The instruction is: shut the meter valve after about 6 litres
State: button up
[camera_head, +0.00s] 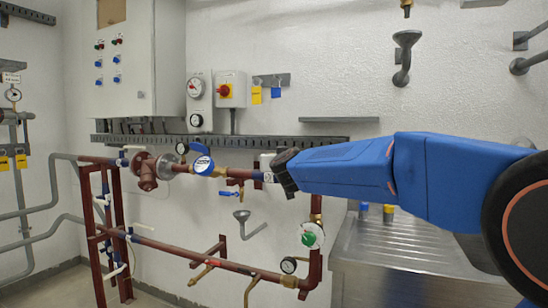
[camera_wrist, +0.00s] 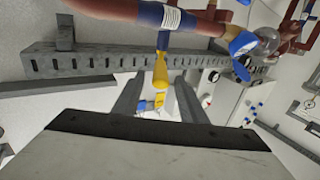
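A round meter with a blue lid (camera_head: 203,164) sits on the red pipe in the head view; the blue lid also shows in the wrist view (camera_wrist: 241,44). Its dial is unreadable. A small brass tap with a blue lever (camera_head: 229,193) hangs below the pipe, right of the meter; the lever lies about level. Which valve is the meter valve is not clear. My gripper (camera_head: 283,172) is at the pipe's right part, partly hiding it. In the wrist view its fingers stand apart, and a brass fitting (camera_wrist: 160,72) shows between them; contact cannot be told.
A steel sink (camera_head: 405,250) stands at the right. A red lower pipe with a green handwheel (camera_head: 310,237) runs below. A slotted grey rail (camera_head: 270,140) lies along the wall. A white cabinet (camera_head: 130,65) hangs at upper left.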

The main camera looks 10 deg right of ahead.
jog(key=shift+w+d, duration=0.2)
jog(key=shift+w, duration=2.15)
grip_shut()
